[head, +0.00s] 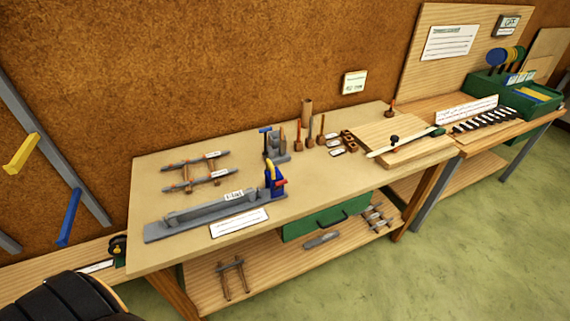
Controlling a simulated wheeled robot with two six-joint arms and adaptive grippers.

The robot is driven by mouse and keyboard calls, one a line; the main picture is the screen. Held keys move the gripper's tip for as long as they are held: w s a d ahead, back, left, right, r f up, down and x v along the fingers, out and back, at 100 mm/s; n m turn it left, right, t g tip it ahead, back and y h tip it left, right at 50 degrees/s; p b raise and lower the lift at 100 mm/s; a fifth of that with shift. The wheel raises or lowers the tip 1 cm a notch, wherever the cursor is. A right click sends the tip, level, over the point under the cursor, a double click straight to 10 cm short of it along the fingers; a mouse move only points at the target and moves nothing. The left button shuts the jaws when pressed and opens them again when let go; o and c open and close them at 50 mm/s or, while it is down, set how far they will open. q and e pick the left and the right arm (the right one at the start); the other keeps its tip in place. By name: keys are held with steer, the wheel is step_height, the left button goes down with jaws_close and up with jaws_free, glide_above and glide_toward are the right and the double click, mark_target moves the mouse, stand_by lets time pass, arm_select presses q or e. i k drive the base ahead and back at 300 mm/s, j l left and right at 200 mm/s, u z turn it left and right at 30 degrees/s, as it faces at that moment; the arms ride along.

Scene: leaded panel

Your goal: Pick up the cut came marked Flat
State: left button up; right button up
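A long grey bar (195,211) lies on a grey base (160,232) at the front left of the workbench (150,180). A small white tag (234,196) stands on the bar; its lettering may read Flat, but it is too small to be sure. A blue tool with yellow and red parts (272,181) stands at the bar's right end. Two grey strips (190,160) lie on a small brown rack behind, with small tags I cannot read.
A white card (238,222) lies at the bench front. Small hand tools (310,130) and a wooden board (400,135) stand further right. A green drawer (325,218) hangs below the top. A second bench with green bins (530,98) stands at the far right.

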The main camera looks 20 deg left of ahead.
mark_target(236, 194)
steer(key=j+u, duration=0.2)
steer(key=u, duration=0.2)
steer(key=j+u, duration=0.45)
steer(key=u, duration=0.3)
steer(key=j+z, duration=0.15)
steer(key=j, duration=0.15)
steer(key=i+j+z, duration=0.1)
steer(key=j, duration=0.2)
